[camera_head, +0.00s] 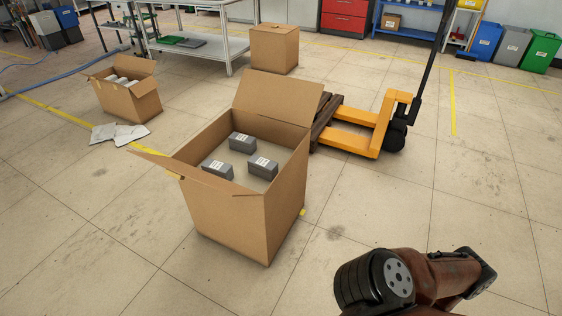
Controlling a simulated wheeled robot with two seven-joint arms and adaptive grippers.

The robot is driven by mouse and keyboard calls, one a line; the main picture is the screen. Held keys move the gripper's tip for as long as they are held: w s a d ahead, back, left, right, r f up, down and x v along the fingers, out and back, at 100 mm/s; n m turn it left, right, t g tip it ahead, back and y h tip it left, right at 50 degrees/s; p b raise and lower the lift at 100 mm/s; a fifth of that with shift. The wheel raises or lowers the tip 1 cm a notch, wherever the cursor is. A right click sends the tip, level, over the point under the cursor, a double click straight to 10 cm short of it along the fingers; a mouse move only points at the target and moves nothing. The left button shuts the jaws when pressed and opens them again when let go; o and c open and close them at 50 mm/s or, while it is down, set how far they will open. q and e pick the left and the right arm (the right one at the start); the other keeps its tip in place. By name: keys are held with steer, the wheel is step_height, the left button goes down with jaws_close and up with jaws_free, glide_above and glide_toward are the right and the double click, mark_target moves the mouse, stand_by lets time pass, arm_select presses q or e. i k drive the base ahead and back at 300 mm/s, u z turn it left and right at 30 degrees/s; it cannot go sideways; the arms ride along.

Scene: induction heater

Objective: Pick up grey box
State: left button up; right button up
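Three grey boxes with white labels lie inside a large open cardboard box (235,222) in the middle of the camera_head view. One grey box (242,143) is at the back, one grey box (262,168) at the right, and one grey box (217,170) at the left, partly hidden by the carton's front wall. A part of my own arm shows at the bottom right, apart from the carton. No gripper fingers of mine are visible.
A yellow pallet jack (355,138) with a wooden pallet stands behind the carton's right side. A smaller open carton (133,103) and papers (118,134) are at left. A closed carton (274,49) stands behind. The floor at right and front left is clear.

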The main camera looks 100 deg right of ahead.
mark_target(265, 167)
steer(key=z, duration=0.9)
steer(key=i, duration=0.75)
steer(key=z, duration=0.85)
